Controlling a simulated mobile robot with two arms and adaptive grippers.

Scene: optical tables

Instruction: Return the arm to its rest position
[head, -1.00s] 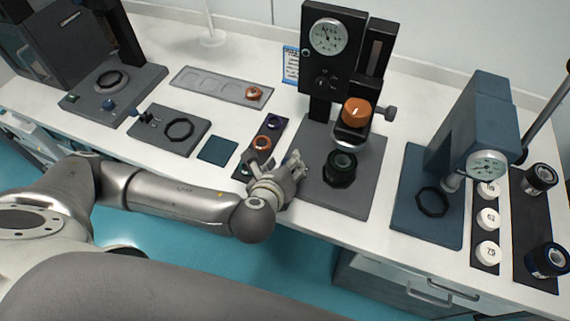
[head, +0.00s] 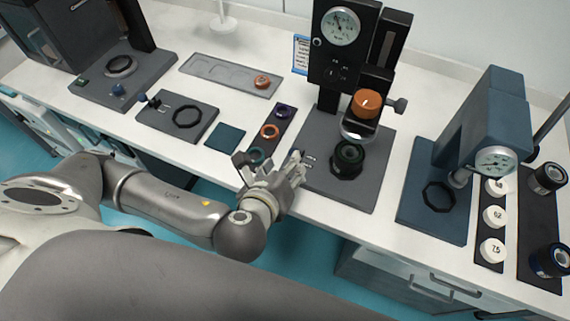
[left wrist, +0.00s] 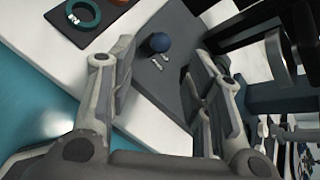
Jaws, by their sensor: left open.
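My left arm (head: 160,200) reaches in from the left in the head view. Its gripper (head: 270,161) is at the table's front edge, between the dark ring strip and the grey base of the central gauge stand (head: 340,55). The fingers are spread with nothing between them. In the left wrist view the open gripper (left wrist: 165,55) has one finger over the white tabletop and the other over the grey base. My right gripper is in neither view.
A dark strip (head: 262,145) with purple, orange and teal rings lies just behind the gripper. A black ringed part (head: 347,160) sits on the central stand's base. A blue gauge press (head: 490,120) stands at the right. Teal floor is open before the table.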

